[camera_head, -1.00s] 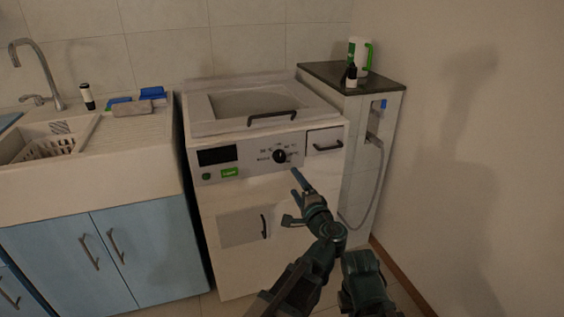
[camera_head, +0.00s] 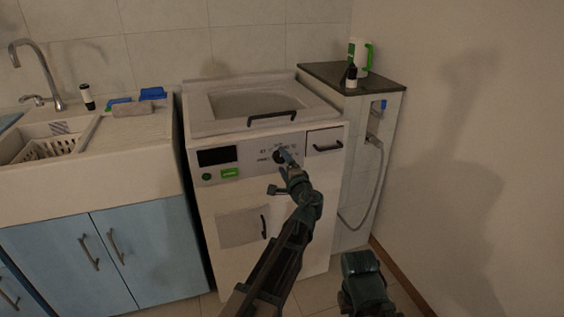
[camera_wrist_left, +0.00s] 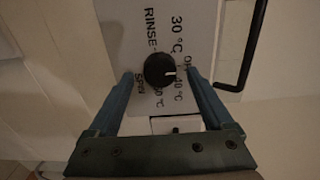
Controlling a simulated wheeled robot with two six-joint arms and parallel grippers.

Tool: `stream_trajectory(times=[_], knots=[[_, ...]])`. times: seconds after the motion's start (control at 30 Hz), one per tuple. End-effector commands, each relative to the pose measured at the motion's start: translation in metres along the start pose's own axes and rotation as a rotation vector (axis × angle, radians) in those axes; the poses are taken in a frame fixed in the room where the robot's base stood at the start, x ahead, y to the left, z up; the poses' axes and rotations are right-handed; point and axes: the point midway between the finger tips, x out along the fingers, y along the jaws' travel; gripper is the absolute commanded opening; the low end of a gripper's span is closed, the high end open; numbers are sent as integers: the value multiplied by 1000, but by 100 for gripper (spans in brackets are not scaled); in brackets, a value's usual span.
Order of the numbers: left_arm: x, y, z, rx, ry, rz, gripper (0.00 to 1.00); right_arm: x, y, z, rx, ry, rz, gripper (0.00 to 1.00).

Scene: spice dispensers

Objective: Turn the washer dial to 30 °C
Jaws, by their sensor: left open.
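The washer (camera_head: 262,200) stands in the middle of the head view. Its black round dial (camera_wrist_left: 159,69) is on the front panel and shows large in the left wrist view; in the head view my gripper partly covers it. The dial's white mark points right in the left wrist view, near the OFF label. The 30 °C label (camera_wrist_left: 177,35) is above the dial there. My left gripper (camera_head: 286,157) is at the panel. In the left wrist view its open fingers (camera_wrist_left: 160,76) lie on either side of the dial, with a gap visible on each side.
A dark bar handle (camera_head: 272,117) juts from the washer's top front edge, and a drawer handle (camera_head: 328,147) is right of the dial. A sink counter (camera_head: 150,135) stands left. A narrow cabinet with a dark top (camera_head: 330,72) stands right, beside the wall.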

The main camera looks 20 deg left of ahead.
Motion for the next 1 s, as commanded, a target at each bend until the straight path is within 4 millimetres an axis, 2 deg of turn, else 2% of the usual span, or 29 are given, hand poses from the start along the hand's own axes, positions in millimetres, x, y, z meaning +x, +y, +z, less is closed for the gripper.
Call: stream_trajectory(times=[0.13, 0.47, 0.93, 1.0], knots=[[10, 0, 0, 0, -1, 0, 85, 0, 0, 0, 0, 0, 0, 0], [12, 0, 0, 0, 0, 0, 85, 0, 0, 0, 0, 0, 0, 0], [12, 0, 0, -1, 0, 0, 2, 0, 0, 0, 0, 0, 0, 0], [12, 0, 0, -1, 0, 1, 0, 0, 0, 0, 0, 0, 0, 0]])
